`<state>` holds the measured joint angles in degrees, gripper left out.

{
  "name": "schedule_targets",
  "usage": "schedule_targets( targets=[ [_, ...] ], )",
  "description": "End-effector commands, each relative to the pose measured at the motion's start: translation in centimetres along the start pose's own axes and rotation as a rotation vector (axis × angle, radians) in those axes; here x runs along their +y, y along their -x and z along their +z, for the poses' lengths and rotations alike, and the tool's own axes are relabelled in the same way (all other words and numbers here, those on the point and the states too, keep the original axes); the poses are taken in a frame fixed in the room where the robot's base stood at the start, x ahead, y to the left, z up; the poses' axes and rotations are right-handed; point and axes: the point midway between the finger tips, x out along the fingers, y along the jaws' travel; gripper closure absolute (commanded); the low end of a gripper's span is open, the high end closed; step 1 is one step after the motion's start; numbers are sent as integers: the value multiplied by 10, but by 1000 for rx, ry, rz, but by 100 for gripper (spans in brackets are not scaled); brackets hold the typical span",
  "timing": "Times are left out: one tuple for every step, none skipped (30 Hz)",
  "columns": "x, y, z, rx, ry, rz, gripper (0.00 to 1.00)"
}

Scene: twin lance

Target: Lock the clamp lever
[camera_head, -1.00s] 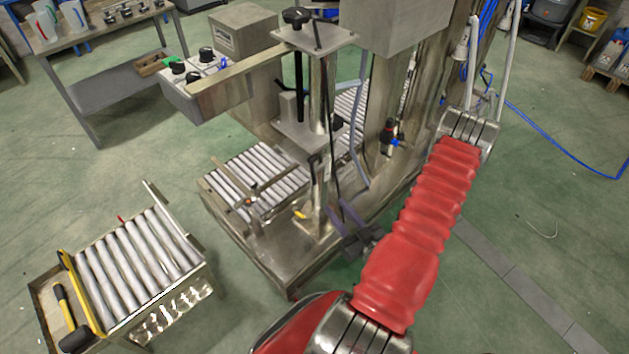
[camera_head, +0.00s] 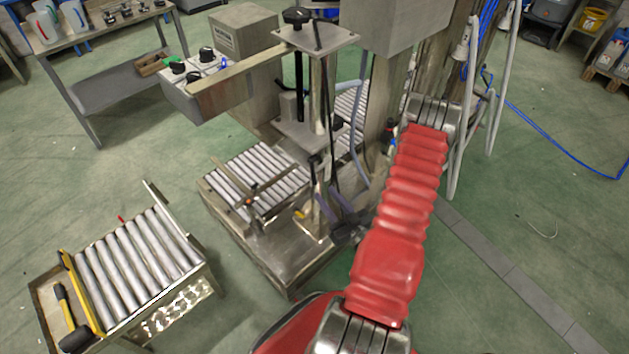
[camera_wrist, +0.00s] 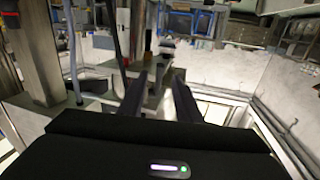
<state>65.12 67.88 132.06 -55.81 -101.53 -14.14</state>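The steel filling machine (camera_head: 318,100) stands in the middle of the head view. A small yellow-tipped part (camera_head: 300,214) sits at the foot of its column, and a thin bar with an orange end (camera_head: 251,188) lies over the near rollers. I cannot tell for certain which part is the clamp lever. My gripper (camera_head: 326,198) is close to the lower column, right of the yellow part, partly hidden by my red-sleeved arm. In the wrist view its two dark fingers (camera_wrist: 158,82) are apart with nothing seen held between them. A small part with an orange band (camera_wrist: 148,44) shows beyond them.
A roller conveyor (camera_head: 258,175) runs through the machine. A roller cart (camera_head: 140,262) with a black mallet (camera_head: 72,325) stands at the lower left. A control box (camera_head: 195,85) sticks out at the upper left. Green floor is open at the right.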

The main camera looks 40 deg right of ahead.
Motion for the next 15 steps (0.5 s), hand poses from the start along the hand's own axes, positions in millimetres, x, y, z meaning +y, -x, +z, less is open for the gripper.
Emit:
schedule_targets(
  targets=[
    [0,-6,0,1,3,-3,69],
    [0,-10,0,1,3,-3,69],
    [0,-14,0,1,3,-3,69],
    [0,-17,0,0,2,-3,69],
    [-1,-21,0,1,2,-3,69],
    [-1,-25,0,1,2,-3,69],
    [-1,-29,0,2,3,-3,69],
    [-1,-32,0,1,3,-3,69],
    [-1,-37,0,1,2,-4,69],
    [0,-41,0,0,2,-3,69],
    [-1,-45,0,0,3,-4,69],
    [-1,-50,0,0,2,-4,69],
    [-1,-54,0,0,2,-2,69],
    [-1,-57,0,1,2,-3,69],
    [-1,-62,0,1,2,-3,69]
  ],
)
